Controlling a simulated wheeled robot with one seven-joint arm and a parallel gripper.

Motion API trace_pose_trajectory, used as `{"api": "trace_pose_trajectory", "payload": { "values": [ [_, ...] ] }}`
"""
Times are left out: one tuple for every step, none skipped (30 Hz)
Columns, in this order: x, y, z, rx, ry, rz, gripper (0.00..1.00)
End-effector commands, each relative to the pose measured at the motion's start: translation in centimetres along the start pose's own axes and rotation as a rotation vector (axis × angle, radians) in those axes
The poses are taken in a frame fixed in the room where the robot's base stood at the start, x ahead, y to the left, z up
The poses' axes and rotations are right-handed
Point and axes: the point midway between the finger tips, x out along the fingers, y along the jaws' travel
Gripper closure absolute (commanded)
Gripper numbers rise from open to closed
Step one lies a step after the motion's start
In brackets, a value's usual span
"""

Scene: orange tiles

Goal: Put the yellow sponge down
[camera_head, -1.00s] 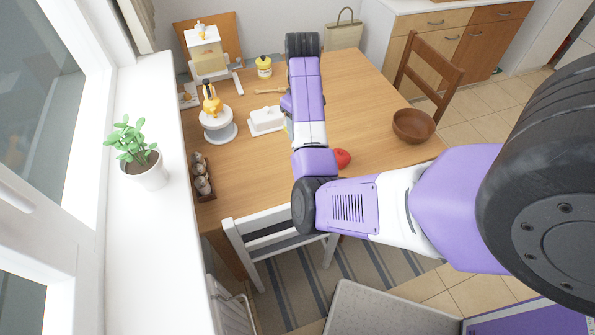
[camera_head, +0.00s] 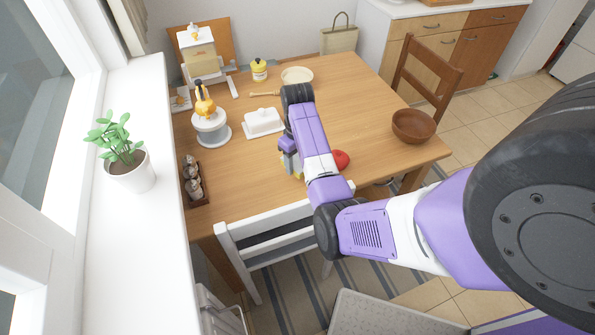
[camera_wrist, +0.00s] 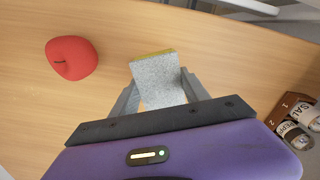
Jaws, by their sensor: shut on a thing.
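The yellow sponge (camera_wrist: 157,80) is between the fingers of my gripper (camera_wrist: 160,92) in the wrist view. Its broad grey speckled face shows, with a thin yellow strip along the top edge. My gripper is shut on it. In the head view my gripper (camera_head: 291,160) is low over the near part of the wooden table (camera_head: 365,120), and the sponge is mostly hidden by the arm. I cannot tell whether the sponge touches the table top.
A red apple (camera_wrist: 71,58) lies beside the sponge; it also shows in the head view (camera_head: 340,159). A white butter dish (camera_head: 263,123), a pale plate (camera_head: 297,75), a shaker rack (camera_head: 193,180) and a brown bowl (camera_head: 413,125) stand around. A white chair (camera_head: 270,235) is at the near edge.

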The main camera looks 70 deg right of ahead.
Motion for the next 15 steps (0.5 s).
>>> {"api": "trace_pose_trajectory", "payload": {
  "values": [
    [0.4, 0.0, 0.1, 0.0, -0.002, -0.001, 0.79],
    [0.6, 0.0, 0.0, 0.001, -0.001, -0.001, 0.79],
    [0.8, 0.0, 0.0, 0.001, 0.0, 0.0, 0.79],
    [1.0, 0.0, 0.0, 0.001, -0.001, 0.0, 0.79],
    [1.4, 0.0, 0.1, 0.001, -0.002, -0.001, 0.79],
    [1.9, 0.0, 0.1, 0.001, -0.003, -0.002, 0.79],
    [2.3, 0.0, 0.1, 0.001, -0.002, -0.001, 0.79],
    [2.8, 0.0, 0.1, 0.001, -0.004, -0.002, 0.79],
    [3.3, 0.0, 0.1, 0.001, -0.003, -0.002, 0.79],
    [3.7, 0.0, 0.1, 0.002, -0.003, -0.002, 0.79],
    [4.0, 0.0, 0.1, 0.002, -0.003, -0.002, 0.79],
    [4.3, 0.0, 0.1, 0.002, -0.001, -0.001, 0.79],
    [4.5, 0.0, 0.1, 0.002, -0.001, -0.001, 0.79],
    [4.6, 0.0, 0.1, 0.002, -0.001, -0.001, 0.79],
    [4.6, 0.0, 0.1, 0.002, 0.0, -0.001, 0.79]
  ]
}}
